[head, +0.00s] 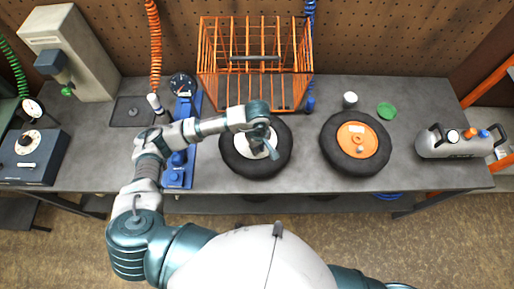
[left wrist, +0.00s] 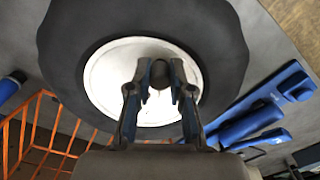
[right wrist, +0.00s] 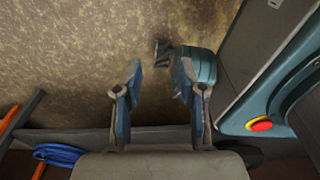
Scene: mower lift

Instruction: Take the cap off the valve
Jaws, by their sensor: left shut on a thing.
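The left wheel (head: 236,160) lies flat on the bench, a black tire around a white hub (left wrist: 105,75). My left gripper (head: 268,150) reaches down over this hub. In the left wrist view its blue fingers (left wrist: 160,78) are shut on the small dark valve cap (left wrist: 159,72), near the middle of the hub. The valve stem under the cap is hidden. A second wheel (head: 330,150) with an orange hub (head: 357,140) lies to the right, apart from the gripper. My right gripper (right wrist: 160,85) is open and empty, over the floor.
An orange wire basket (head: 255,90) stands behind the left wheel. A white cup (head: 350,100), a green lid (head: 386,111) and a grey air tank (head: 455,145) are at the right. Bare bench lies between the second wheel and the tank.

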